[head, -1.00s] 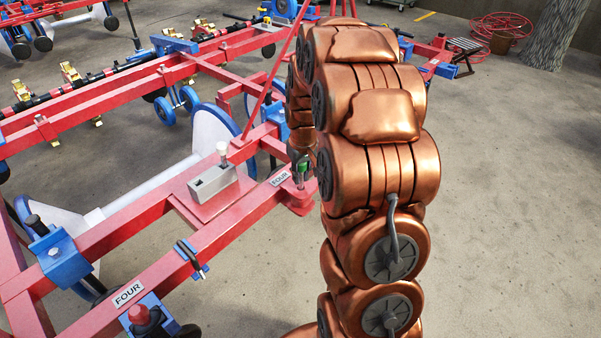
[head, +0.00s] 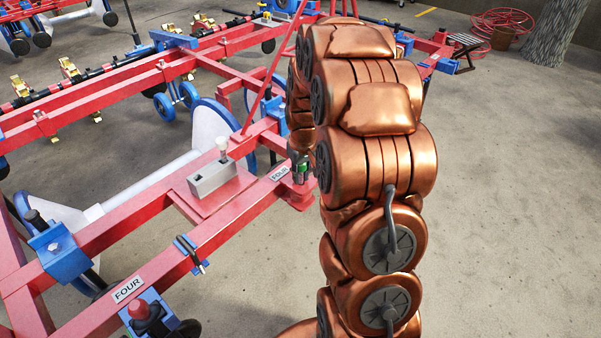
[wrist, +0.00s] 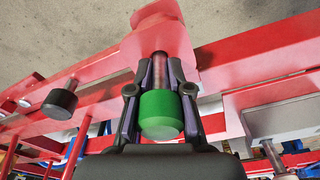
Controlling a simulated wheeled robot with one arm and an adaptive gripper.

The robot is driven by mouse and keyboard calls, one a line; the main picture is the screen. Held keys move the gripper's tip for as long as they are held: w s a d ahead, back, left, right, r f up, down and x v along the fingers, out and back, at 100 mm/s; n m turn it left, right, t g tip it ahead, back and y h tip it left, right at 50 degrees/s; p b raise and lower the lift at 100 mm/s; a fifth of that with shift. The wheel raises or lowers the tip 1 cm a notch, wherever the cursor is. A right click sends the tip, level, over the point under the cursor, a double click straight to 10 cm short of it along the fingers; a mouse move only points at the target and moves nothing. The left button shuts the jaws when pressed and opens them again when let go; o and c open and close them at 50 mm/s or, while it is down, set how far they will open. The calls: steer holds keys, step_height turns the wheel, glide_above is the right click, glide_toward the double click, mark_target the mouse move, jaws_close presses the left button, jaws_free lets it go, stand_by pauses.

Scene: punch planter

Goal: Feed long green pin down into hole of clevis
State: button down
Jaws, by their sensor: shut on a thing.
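The long pin has a green head (wrist: 160,115) and a bare metal shaft (wrist: 158,70). My gripper (wrist: 160,90) is shut on the pin, with a dark finger on each side of it near the head. In the wrist view the shaft points away from my gripper and its far end meets the red clevis (wrist: 158,28) at the beam's end. The hole is hidden, so I cannot tell how deep the tip sits. In the head view a bit of the green pin (head: 302,168) shows above the red clevis (head: 299,195), mostly behind my arm.
A grey block with a white-topped pin (head: 212,177) stands on the red frame left of the clevis. Red beams with a "FOUR" label (head: 279,173) run beside it. A dark round knob (wrist: 59,103) is at left in the wrist view. Open concrete floor (head: 500,190) lies to the right.

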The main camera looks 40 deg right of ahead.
steer(key=shift+f, duration=0.3)
steer(key=c, duration=1)
jaws_free()
steer(key=r, duration=0.8)
steer(key=s+r, duration=0.1)
steer(key=r, duration=0.3)
steer(key=shift+s+a, duration=0.1)
steer(key=s+a+r+n+g, duration=0.1)
steer(key=s+a+g, duration=0.1)
steer(key=s+a, duration=1.15)
steer(key=s+a+f+g, duration=0.1)
steer(key=s+a, duration=0.3)
steer(key=s, duration=0.3)
steer(key=s+a+f+g, duration=0.1)
steer(key=s+a, duration=0.2)
steer(key=s, duration=0.4)
step_height(320, 180, up, 24)
steer(key=s+t+p, duration=0.1)
steer(key=s+p, duration=0.1)
steer(key=p, duration=2)
steer(key=shift+a+n, duration=0.15)
steer(key=shift+n, duration=0.15)
